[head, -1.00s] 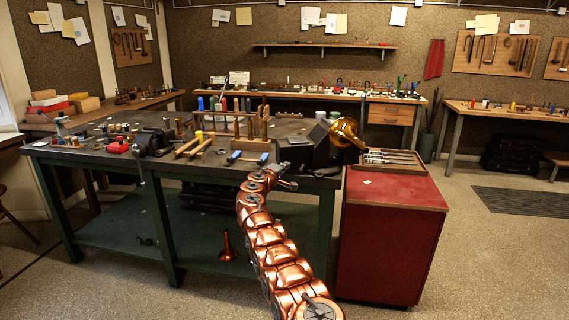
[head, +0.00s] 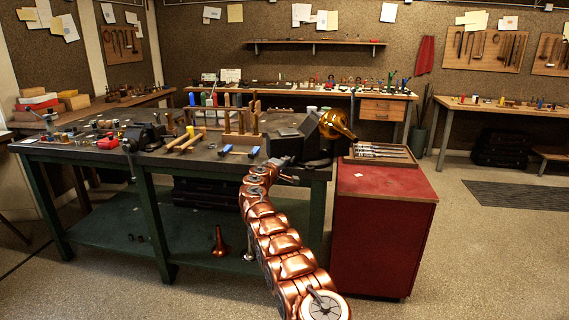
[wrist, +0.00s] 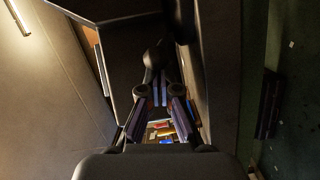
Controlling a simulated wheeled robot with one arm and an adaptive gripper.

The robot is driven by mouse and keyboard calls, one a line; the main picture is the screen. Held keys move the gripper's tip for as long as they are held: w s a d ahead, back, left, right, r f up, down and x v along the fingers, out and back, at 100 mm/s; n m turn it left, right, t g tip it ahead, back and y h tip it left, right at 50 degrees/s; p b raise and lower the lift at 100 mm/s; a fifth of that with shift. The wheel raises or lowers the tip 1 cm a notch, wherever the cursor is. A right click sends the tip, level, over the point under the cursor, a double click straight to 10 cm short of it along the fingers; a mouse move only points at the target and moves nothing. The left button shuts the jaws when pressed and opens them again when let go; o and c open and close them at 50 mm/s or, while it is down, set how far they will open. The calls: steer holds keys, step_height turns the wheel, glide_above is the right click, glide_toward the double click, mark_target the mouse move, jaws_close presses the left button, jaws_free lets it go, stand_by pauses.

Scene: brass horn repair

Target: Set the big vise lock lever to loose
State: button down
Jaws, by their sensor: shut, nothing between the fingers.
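The big vise (head: 284,146) is a dark block at the right end of the green workbench, beside a brass horn bell (head: 336,124). My gripper (head: 290,180) is at the bench's front edge, just below and in front of the vise. In the wrist view my gripper (wrist: 160,92) is shut with nothing between its fingers. A dark rounded piece (wrist: 154,58) shows just beyond the fingertips; it may be the lock lever. I cannot tell whether the fingers touch it. The lever's setting cannot be made out in the head view.
A red cabinet (head: 383,235) with a tray of tools (head: 381,161) stands right of the bench. Blue-handled tools (head: 239,151) and a wooden rack (head: 240,125) are on the benchtop (head: 190,158) left of the vise. Open floor lies in front.

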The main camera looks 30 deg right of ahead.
steer(key=shift+d+f+b, duration=0.1)
steer(key=shift+f+b, duration=0.1)
steer(key=shift+b, duration=0.55)
steer(key=shift+s+r+n+t+y+b, duration=0.15)
steer(key=shift+n+t+y+b, duration=0.35)
steer(key=shift+b, duration=1.25)
